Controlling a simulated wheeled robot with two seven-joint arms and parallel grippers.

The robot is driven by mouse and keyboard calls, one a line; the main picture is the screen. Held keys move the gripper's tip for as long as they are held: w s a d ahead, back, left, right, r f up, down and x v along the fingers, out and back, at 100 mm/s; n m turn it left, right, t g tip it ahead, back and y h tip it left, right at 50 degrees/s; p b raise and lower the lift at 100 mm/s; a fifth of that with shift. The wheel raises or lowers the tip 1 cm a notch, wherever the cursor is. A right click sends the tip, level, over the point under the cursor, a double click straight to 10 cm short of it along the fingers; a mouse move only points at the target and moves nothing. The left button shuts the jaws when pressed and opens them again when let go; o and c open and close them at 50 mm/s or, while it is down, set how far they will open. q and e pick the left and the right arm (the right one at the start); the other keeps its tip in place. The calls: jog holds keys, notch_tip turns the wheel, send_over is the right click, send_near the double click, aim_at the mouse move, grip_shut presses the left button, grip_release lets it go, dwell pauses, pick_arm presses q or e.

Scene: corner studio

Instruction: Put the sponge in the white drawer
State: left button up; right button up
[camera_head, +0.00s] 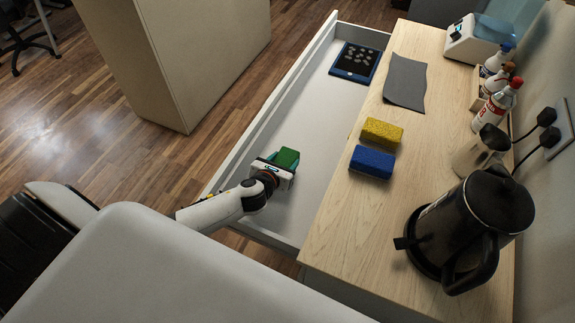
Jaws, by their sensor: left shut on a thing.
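The white drawer (321,111) is pulled open on the left side of the wooden counter. My left gripper (281,166) is over the near part of the drawer and shut on a green sponge (287,157). The gripper hides part of the sponge, and I cannot tell whether it touches the drawer floor. A yellow sponge (382,132) and a blue sponge (371,162) lie close together on the counter. My right gripper is not in view.
A dark blue tray (373,73) with small pale pieces lies at the drawer's far end. The wooden counter (350,225) holds a grey cloth (405,82), a black kettle (476,225), several bottles (488,112) and a white toaster (477,38). The drawer's middle is clear.

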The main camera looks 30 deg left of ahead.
pick_arm(q)
jog(key=shift+f+b, duration=0.5)
jog(key=shift+f, duration=1.35)
jog(key=o, duration=1)
jog(key=shift+f, duration=0.1)
jog(key=v, duration=1.2)
jog(key=shift+p, duration=0.3)
